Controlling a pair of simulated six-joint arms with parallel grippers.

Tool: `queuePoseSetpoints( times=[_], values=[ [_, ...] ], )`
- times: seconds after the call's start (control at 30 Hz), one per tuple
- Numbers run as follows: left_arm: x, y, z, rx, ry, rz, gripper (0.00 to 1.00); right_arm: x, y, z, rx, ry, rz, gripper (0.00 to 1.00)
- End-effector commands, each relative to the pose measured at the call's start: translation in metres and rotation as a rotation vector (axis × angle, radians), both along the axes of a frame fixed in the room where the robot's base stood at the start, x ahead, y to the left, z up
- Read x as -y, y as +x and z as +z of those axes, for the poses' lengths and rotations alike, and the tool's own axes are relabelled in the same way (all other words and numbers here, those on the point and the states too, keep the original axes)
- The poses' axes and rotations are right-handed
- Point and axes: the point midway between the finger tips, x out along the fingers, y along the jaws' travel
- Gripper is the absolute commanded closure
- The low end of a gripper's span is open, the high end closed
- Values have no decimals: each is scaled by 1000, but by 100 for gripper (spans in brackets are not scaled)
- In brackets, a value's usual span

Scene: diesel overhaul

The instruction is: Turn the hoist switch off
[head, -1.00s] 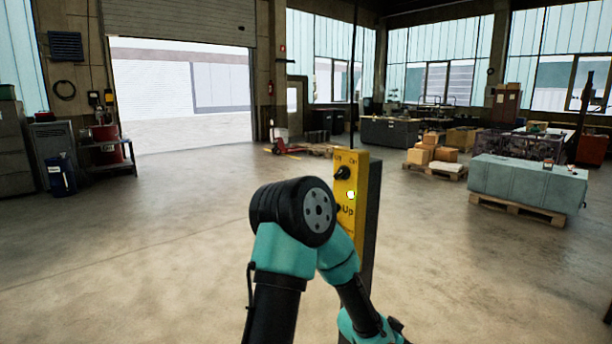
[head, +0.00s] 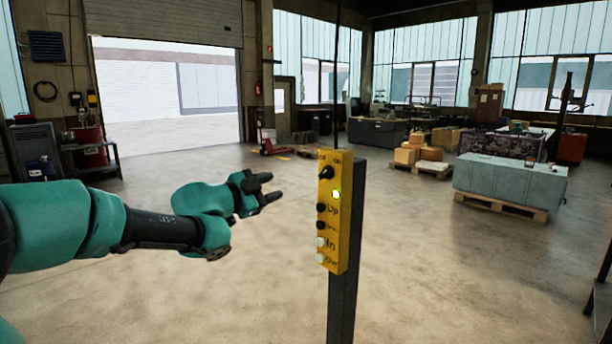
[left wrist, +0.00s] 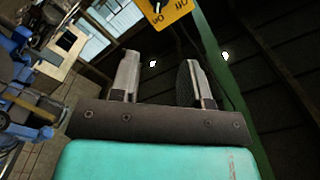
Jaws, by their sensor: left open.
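The hoist switch is a black rotary knob (head: 326,172) at the top of a yellow control box (head: 341,225) on a dark post. A small light (head: 336,195) glows below the knob, above black and white buttons marked Up, In and Out. In the left wrist view the box's top (left wrist: 166,10) shows upside down with Off and On lettering, and the knob is cut by the upper edge. My left gripper (head: 276,187) is open and empty, left of the box and apart from it. Its two fingers (left wrist: 158,78) also show in the left wrist view. My right gripper is not in view.
A crate-like teal block (head: 510,183) sits on a pallet at the right. Cardboard boxes (head: 418,153) and a red pallet jack (head: 268,143) stand farther back. The floor around the post is clear.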

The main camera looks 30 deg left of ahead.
Motion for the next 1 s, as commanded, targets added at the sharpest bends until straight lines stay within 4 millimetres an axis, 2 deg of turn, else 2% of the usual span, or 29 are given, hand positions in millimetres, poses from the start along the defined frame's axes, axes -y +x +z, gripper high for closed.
queuePoseSetpoints(
  times=[0.3, 0.47, 0.67, 1.0],
  values=[
    [0, 2, -1, -2, -3, 0, 57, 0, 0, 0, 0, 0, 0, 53],
    [3, 11, -2, -3, -4, -2, 57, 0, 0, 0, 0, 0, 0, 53],
    [10, 37, -2, -3, -4, -2, 57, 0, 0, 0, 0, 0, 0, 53],
    [24, 93, -2, -3, -4, -3, 57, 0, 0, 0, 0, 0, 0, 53]
  ],
)
